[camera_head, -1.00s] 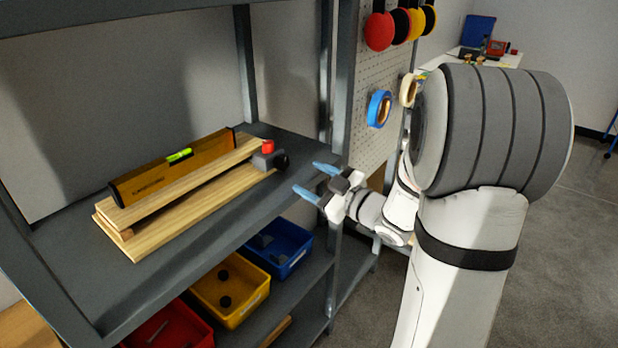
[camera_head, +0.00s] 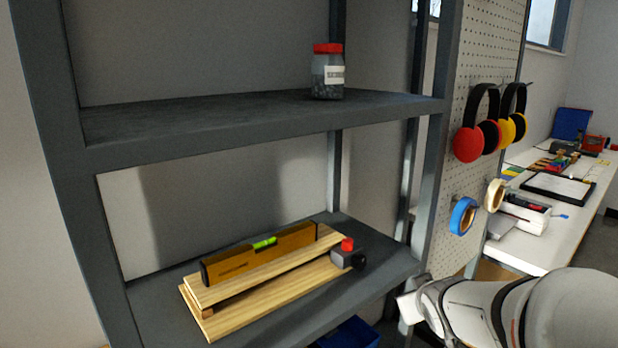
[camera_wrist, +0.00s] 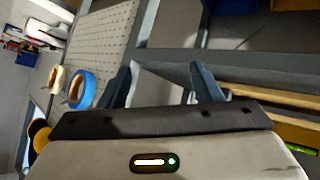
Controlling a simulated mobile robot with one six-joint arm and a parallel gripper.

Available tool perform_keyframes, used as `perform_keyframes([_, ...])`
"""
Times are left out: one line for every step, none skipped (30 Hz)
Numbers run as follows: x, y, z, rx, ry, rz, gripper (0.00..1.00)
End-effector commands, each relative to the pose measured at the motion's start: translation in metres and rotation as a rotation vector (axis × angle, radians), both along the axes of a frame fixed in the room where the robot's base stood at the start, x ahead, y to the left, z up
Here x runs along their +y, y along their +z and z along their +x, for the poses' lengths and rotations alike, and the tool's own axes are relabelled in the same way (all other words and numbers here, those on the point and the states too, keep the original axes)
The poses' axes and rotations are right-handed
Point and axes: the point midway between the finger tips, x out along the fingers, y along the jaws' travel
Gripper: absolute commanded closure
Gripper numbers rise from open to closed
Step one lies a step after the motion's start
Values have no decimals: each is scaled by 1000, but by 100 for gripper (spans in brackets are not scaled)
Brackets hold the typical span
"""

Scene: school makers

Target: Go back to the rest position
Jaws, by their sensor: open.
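My gripper shows in the wrist view (camera_wrist: 160,88) with its two blue-grey fingers spread apart and nothing between them. In the head view my arm (camera_head: 470,305) is at the lower right, beside the front right post of the shelf unit; the fingertips cannot be made out there. The grey shelf unit (camera_head: 250,118) stands to the left of my arm.
An amber spirit level (camera_head: 225,268) lies on wooden boards (camera_head: 270,292) on the middle shelf, beside a small black and red object (camera_head: 347,255). A red-lidded jar (camera_head: 327,75) stands above. Tape rolls (camera_head: 463,215) and ear defenders (camera_head: 478,130) hang on the pegboard (camera_head: 475,65).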

Motion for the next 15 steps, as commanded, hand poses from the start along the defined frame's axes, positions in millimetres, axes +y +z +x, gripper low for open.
perform_keyframes([5, 7, -16, 55, -37, 20, 41])
perform_keyframes([7, 7, -26, 96, -60, 35, 41])
perform_keyframes([11, 7, -41, 151, -89, 57, 41])
perform_keyframes([15, 7, -53, 193, -109, 75, 41])
perform_keyframes([19, 7, -65, 236, -127, 94, 41])
perform_keyframes([25, 7, -81, 293, -148, 119, 41])
perform_keyframes([30, 7, -92, 335, -160, 138, 41])
perform_keyframes([36, 7, -104, 375, -170, 157, 41])
perform_keyframes([42, 8, -118, 426, -181, 180, 41])
perform_keyframes([47, 8, -128, 462, -187, 197, 41])
perform_keyframes([52, 8, -138, 495, -191, 212, 41])
perform_keyframes([58, 9, -149, 535, -195, 230, 41])
perform_keyframes([61, 9, -157, 561, -196, 241, 41])
perform_keyframes([65, 10, -163, 584, -197, 252, 41])
perform_keyframes([68, 10, -170, 608, -198, 262, 41])
